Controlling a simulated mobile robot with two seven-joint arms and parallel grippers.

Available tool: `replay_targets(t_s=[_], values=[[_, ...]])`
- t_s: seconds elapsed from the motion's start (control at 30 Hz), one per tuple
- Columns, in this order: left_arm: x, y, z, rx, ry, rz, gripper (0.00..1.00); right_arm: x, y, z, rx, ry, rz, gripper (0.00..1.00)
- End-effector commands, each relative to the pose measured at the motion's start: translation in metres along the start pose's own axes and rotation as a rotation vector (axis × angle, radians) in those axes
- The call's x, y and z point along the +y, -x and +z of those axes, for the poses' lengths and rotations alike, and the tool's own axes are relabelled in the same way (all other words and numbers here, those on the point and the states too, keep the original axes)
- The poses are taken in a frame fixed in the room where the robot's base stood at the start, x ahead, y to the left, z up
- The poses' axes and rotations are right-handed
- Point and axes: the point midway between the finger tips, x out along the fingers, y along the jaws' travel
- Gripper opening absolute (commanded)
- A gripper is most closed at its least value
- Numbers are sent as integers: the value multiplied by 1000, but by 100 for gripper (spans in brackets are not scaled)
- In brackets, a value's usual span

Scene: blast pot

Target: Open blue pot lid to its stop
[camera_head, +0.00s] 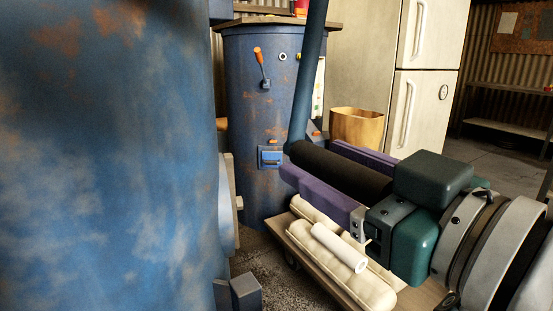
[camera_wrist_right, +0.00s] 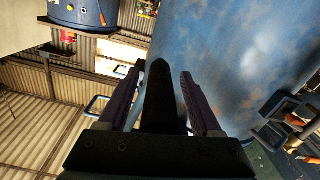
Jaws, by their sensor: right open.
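A large blue, rust-spotted rounded surface (camera_head: 105,160) fills the left of the head view, cut off by the frame; it also shows in the wrist view (camera_wrist_right: 230,60). I cannot tell whether it is pot or lid. A blue bar (camera_head: 310,70) comes down from the top and meets a black cylindrical grip (camera_head: 345,172). My right gripper (camera_head: 312,159) is open, its purple fingers on either side of that grip. In the wrist view the grip (camera_wrist_right: 159,95) runs lengthwise between the fingers, with gaps on both sides. The left gripper is not seen.
A smaller-looking blue drum (camera_head: 255,110) with an orange lever stands behind. A low cart (camera_head: 310,262) carrying cream rolls sits below my right gripper. A cream fridge (camera_head: 425,80), a wooden bin (camera_head: 357,128) and shelves (camera_head: 510,125) stand farther back. Floor shows at right.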

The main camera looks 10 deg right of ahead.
Motion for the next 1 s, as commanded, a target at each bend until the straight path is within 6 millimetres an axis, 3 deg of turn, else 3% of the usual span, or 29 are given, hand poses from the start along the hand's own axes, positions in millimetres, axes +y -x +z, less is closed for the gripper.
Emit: replay_targets(t_s=[0.33, 0.9, 1.0], values=[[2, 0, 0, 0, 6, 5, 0, 0, -4, 0, 0, 0, 0, 66], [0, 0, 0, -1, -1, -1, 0, 0, -3, 0, 0, 0, 0, 2], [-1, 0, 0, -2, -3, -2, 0, 0, -3, 0, 0, 0, 0, 0]])
